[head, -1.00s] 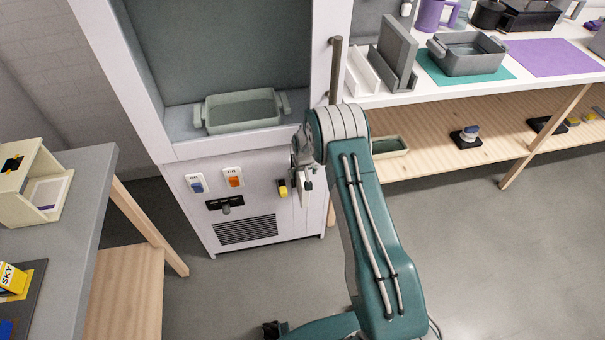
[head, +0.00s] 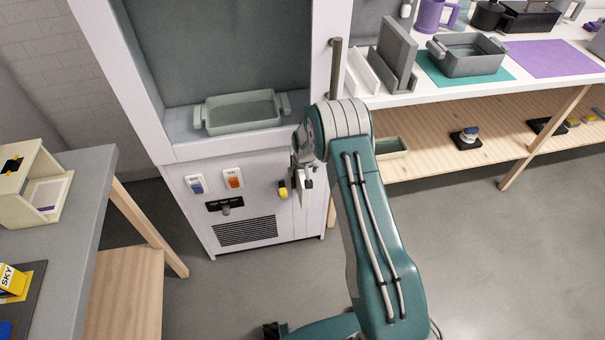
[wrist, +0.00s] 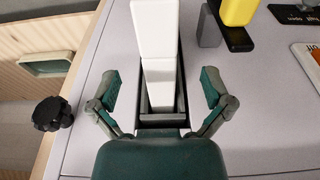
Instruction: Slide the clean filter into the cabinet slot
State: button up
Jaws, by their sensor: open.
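A white bar-like piece (wrist: 155,35), which looks like the filter, stands out of a dark slot (wrist: 163,122) in the cabinet front. Its lower part sits between grey slot edges; how deep it goes is hidden. My gripper (wrist: 161,78) is open, with one finger on each side of the white piece and clear gaps to both. In the head view my gripper (head: 303,168) is at the right side of the cabinet (head: 265,185), largely hidden by my arm. A white part (head: 304,192) shows just below it.
A yellow knob (wrist: 238,12) and a black round knob (wrist: 53,113) stick out near the slot. Switches, one orange (head: 234,182), are left on the panel. A tray (head: 240,112) rests in the cabinet recess. A shelved bench (head: 450,88) stands right; open floor lies in front.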

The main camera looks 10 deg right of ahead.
jog(key=shift+v, duration=2.45)
jog(key=v, duration=1.2)
jog(key=shift+a, duration=0.1)
jog(key=s+r+t, duration=0.1)
jog(key=s+r, duration=0.7)
jog(key=r, duration=0.3)
jog(key=s+r+t, duration=0.1)
jog(key=s+r, duration=0.6)
jog(key=r, duration=0.3)
jog(key=s+r, duration=0.2)
jog(key=s, duration=0.8)
jog(key=s+r+t, duration=0.1)
jog(key=s+r, duration=0.1)
jog(key=s, duration=0.9)
jog(key=shift+r, duration=0.2)
